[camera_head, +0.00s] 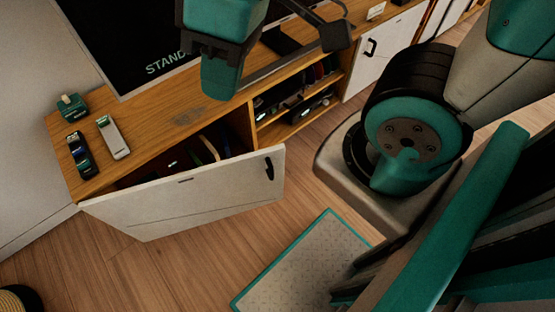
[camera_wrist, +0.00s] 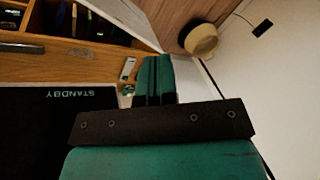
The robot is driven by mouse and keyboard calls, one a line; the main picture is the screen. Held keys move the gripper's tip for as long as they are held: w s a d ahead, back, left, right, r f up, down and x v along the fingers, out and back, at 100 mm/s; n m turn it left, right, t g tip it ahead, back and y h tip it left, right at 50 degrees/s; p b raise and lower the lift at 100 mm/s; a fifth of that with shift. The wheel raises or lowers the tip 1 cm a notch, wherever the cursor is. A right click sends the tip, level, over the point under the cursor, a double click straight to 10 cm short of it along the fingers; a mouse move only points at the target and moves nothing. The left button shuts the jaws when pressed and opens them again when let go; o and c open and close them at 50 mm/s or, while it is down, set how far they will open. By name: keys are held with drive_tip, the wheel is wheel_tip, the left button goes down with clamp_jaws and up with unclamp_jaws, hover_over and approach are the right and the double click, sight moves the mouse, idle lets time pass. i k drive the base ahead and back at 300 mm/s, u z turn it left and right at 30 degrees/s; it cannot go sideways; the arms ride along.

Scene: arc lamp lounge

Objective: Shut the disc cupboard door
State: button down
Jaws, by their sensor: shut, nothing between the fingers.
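The white disc cupboard door (camera_head: 190,200) stands partly open at the left end of the wooden media cabinet (camera_head: 180,115). It is hinged at its left end and swung out over the floor, with a dark handle (camera_head: 268,168) near its free right end. Discs show in the dark compartment behind it. My gripper (camera_head: 220,80) is shut and empty. It is above the cabinet top in front of the screen, apart from the door. In the wrist view the two teal fingers (camera_wrist: 155,78) are pressed together.
A black screen (camera_head: 140,50) reading STANDBY stands behind. A light remote (camera_head: 113,137), a dark remote (camera_head: 80,155) and a small green item (camera_head: 71,106) lie on the cabinet's left end. An open shelf (camera_head: 300,95) is right of the compartment. A grey mat (camera_head: 300,265) lies on the floor.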

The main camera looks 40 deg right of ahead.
sight(147, 213)
drive_tip(key=u, duration=0.4)
drive_tip(key=k, duration=0.55)
drive_tip(key=u, duration=0.5)
